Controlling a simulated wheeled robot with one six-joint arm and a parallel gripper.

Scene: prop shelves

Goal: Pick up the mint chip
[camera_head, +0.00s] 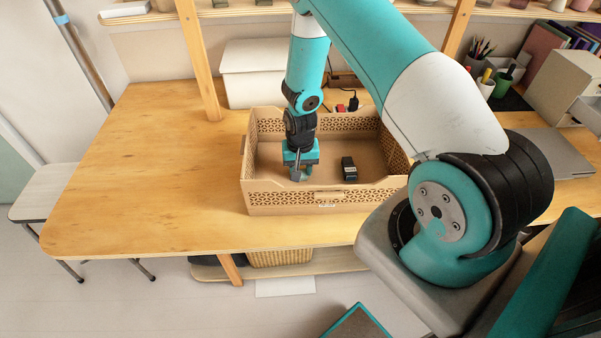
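My gripper (298,176) points straight down inside a light brown crate (290,198) with a patterned cut-out rim, on the wooden table. It is over the left part of the crate. Its fingertips are small and partly hidden, so I cannot tell whether they are open or shut, or whether anything is between them. A small black block (349,168) with a pale mark stands in the crate to the right of my gripper, apart from it. I cannot make out a mint-coloured chip for sure; one could be hidden under the gripper or behind the crate's front wall.
The crate's walls surround my gripper. A white box (258,72) stands behind the crate. A wooden post (199,60) rises at the back left. Pen cups (486,85) and a grey laptop (555,152) are at the right. The table's left side is clear.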

